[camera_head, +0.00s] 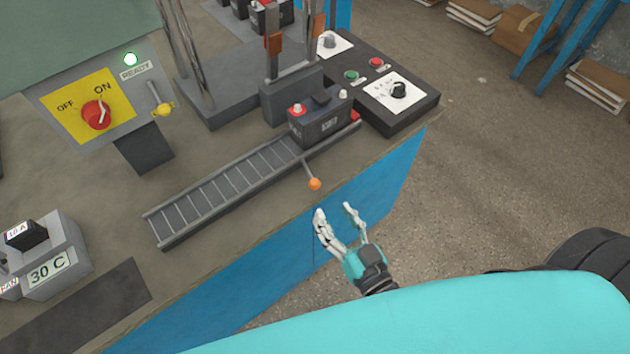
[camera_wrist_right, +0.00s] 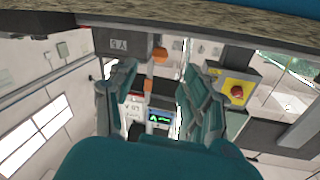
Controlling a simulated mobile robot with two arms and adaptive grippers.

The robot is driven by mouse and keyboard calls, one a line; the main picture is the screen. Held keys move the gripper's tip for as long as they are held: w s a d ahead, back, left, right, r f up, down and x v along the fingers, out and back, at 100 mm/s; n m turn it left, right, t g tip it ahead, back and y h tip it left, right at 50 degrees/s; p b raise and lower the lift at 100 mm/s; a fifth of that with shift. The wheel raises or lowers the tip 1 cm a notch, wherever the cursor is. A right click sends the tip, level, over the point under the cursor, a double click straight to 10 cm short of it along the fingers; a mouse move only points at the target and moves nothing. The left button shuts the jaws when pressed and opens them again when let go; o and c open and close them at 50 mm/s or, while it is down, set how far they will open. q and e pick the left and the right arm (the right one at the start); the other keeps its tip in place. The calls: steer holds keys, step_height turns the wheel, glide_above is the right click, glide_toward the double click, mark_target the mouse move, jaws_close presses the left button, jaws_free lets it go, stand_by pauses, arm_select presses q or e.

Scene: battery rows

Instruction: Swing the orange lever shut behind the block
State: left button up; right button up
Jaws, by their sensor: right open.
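The orange lever (camera_head: 315,184) is a thin rod with an orange ball end. It sticks out from the near side of the roller track, toward the bench's front edge. The block is a dark grey battery (camera_head: 318,128) with a red and white terminal, sitting upright at the track's far right end. My right gripper (camera_head: 333,212) is open and empty, just off the bench's front edge, a little below and right of the ball and apart from it. Its two spread fingers (camera_wrist_right: 160,85) show in the right wrist view, with small orange patches between them that I cannot identify surely. My left gripper is not in view.
The roller track (camera_head: 225,190) runs diagonally across the bench (camera_head: 230,265). A post frame (camera_head: 290,95) stands behind the battery. A control box (camera_head: 425,107) with buttons and a knob is to its right. A yellow OFF/ON panel (camera_head: 75,112) stands left. Open floor lies right of the bench.

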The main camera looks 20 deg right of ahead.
mark_target(314, 183)
steer(key=w, duration=0.3)
steer(key=w+a, duration=0.1)
steer(key=w, duration=0.5)
steer(key=shift+w+a, duration=0.2)
steer(key=shift+a, duration=0.1)
steer(key=shift+c, duration=0.4)
jaws_close()
